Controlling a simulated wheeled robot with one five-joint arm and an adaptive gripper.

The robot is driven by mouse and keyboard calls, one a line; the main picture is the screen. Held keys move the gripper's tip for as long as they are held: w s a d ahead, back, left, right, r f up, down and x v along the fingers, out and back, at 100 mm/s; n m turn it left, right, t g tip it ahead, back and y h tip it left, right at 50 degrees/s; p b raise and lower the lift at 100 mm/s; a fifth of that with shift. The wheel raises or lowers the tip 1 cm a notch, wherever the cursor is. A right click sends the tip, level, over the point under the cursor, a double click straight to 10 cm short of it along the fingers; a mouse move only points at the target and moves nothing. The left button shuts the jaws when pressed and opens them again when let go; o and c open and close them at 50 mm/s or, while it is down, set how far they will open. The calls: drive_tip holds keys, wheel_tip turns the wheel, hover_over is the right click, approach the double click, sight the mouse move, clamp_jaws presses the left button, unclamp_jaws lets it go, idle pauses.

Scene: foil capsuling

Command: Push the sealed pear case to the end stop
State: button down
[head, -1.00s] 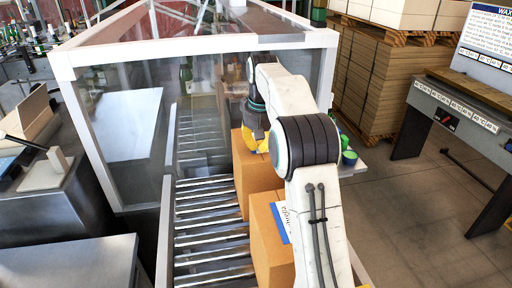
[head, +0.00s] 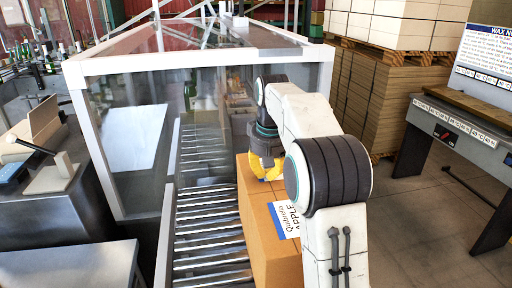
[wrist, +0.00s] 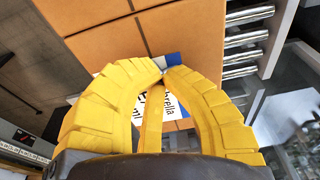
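An orange-brown cardboard case (head: 262,235) stands on the right side of the roller conveyor (head: 205,232). My gripper (head: 266,178) is at the far part of the case's top, fingers pointing down; contact cannot be told. In the wrist view its yellow fingers (wrist: 164,68) come together at the tips with nothing seen between them. Cardboard surface (wrist: 190,38) and a partly hidden label (wrist: 178,108) show beyond the fingers. I cannot make out the end stop.
A white-framed clear enclosure (head: 200,60) covers the far conveyor. A metal bench (head: 60,265) stands at left. Stacked cardboard on pallets (head: 375,95) and a dark table (head: 455,125) stand at right, with open floor (head: 430,225) between.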

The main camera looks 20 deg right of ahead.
sight(279, 207)
drive_tip(key=shift+w+r+p, duration=0.1)
drive_tip(key=shift+r+p, duration=0.55)
drive_tip(key=shift+p, duration=0.25)
drive_tip(key=shift+s+f, duration=0.2)
drive_tip(key=shift+s, duration=0.05)
drive_tip(key=s+b, duration=0.1)
drive_tip(key=s, duration=0.2)
drive_tip(key=s+a+b, duration=0.1)
drive_tip(key=s+b, duration=0.1)
drive_tip(key=s, duration=0.2)
drive_tip(key=s+a+b, duration=0.1)
drive_tip(key=s, duration=0.3)
drive_tip(key=shift+s+a+r+b, duration=0.1)
drive_tip(key=shift+s+a+b, duration=0.1)
drive_tip(key=shift+b, duration=0.1)
drive_tip(key=shift+s, duration=0.1)
